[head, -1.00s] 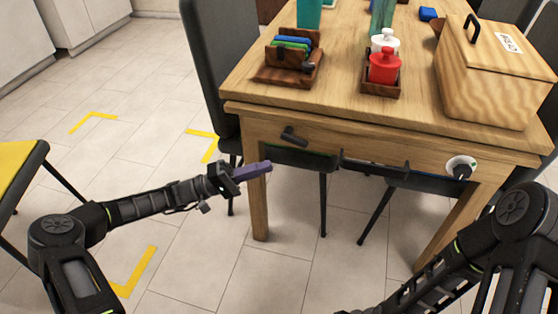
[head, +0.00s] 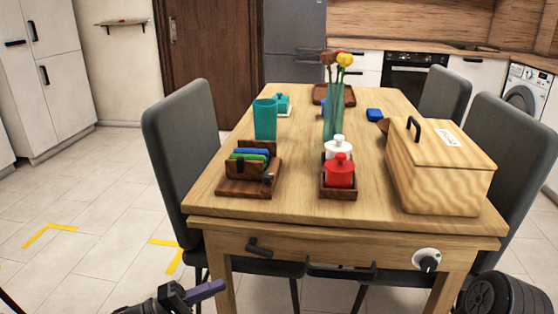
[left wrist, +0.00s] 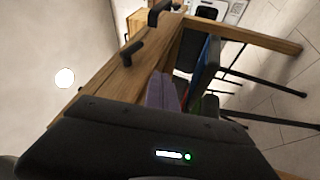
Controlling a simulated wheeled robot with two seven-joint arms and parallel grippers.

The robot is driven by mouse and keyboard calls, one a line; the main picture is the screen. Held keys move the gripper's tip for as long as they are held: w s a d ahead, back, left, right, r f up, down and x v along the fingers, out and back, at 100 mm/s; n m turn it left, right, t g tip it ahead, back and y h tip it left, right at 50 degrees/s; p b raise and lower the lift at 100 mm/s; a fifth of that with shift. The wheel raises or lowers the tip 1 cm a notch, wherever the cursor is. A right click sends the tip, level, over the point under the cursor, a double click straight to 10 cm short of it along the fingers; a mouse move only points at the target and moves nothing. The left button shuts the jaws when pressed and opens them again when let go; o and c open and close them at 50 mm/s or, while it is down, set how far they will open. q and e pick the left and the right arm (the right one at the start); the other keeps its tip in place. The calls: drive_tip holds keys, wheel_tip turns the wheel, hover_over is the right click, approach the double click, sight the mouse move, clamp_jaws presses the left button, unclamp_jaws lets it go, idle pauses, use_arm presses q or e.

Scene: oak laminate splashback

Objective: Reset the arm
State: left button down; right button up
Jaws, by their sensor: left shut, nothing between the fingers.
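My left gripper (head: 206,291) shows at the bottom of the head view, in front of the table's near left leg. Its purple fingers are shut with nothing between them. The fingers also show in the left wrist view (left wrist: 162,92), pointing towards the table's front edge. Only part of my right arm (head: 500,294) shows at the lower right corner of the head view; its gripper is out of the picture.
The wooden table (head: 290,208) stands ahead, with a black handle (head: 259,247) and a knob (head: 427,261) on its front. A wooden box (head: 440,175), a red jar (head: 340,171) and a teal cup (head: 265,119) stand on it. A grey chair (head: 185,150) is at the left.

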use_arm(q)
drive_tip(key=s+d+f+n+g+y, duration=0.25)
drive_tip(key=s+d+f+y, duration=0.2)
drive_tip(key=f, duration=0.65)
drive_tip(key=s+d+f+n+g+y, duration=0.1)
drive_tip(key=s+d+f+n+y, duration=0.3)
drive_tip(key=f, duration=0.6)
drive_tip(key=s+d+f+m+g+y, duration=0.1)
drive_tip(key=s+f+m+y, duration=0.2)
drive_tip(key=s, duration=0.4)
drive_tip(key=s+d+f+m+g+y, duration=0.1)
drive_tip(key=s+d+f+g+y, duration=0.15)
drive_tip(key=s+f, duration=0.35)
drive_tip(key=s+a+r+m+y, duration=0.2)
drive_tip(key=s+m, duration=0.1)
drive_tip(key=s, duration=0.4)
wheel_tip(320, 180, up, 28)
drive_tip(key=d+m+p, duration=0.1)
drive_tip(key=d+p, duration=0.2)
drive_tip(key=p, duration=2.3)
drive_tip(key=shift+s+f+m+p, duration=0.2)
drive_tip(key=shift+s+m+p, duration=0.05)
drive_tip(key=shift+m+p, duration=0.1)
